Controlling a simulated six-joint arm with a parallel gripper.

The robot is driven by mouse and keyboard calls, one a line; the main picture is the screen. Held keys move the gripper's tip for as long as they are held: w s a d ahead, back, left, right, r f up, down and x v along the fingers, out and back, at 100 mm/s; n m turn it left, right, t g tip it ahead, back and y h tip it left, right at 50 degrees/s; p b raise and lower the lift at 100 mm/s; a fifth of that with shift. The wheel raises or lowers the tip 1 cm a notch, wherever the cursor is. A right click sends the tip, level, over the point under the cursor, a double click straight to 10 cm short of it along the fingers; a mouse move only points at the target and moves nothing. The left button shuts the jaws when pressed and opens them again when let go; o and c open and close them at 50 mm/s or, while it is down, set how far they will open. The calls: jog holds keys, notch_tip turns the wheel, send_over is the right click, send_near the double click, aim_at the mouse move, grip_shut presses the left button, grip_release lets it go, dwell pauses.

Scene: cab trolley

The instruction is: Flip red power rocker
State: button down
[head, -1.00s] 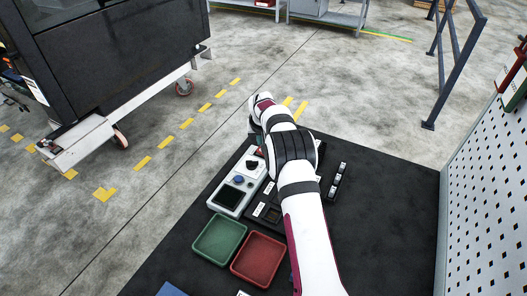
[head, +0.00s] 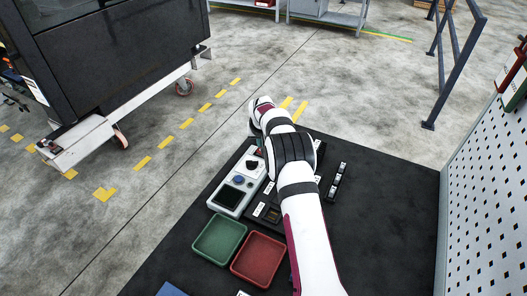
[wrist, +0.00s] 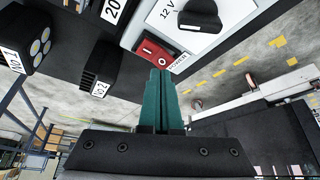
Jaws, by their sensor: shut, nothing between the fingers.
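The red power rocker (wrist: 150,49) shows in the wrist view, set in the end of the white control panel (wrist: 178,42) beside the "POWER" label. A white circle mark is visible on its face. My gripper (wrist: 158,72) has its green fingers closed together and empty. The fingertips overlap the rocker's lower edge in the picture; I cannot tell whether they touch it.
A black knob (wrist: 199,14) marked 12 V sits close to the rocker. Black labelled blocks (wrist: 100,68) stand to the left in the wrist view. A green tray (head: 219,240) and a red tray (head: 258,260) lie nearer on the bench (head: 385,220).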

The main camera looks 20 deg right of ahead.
jog(key=shift+f, duration=0.65)
notch_tip(320, 180, up, 7)
dwell(0.7)
jog(key=shift+r, duration=0.1)
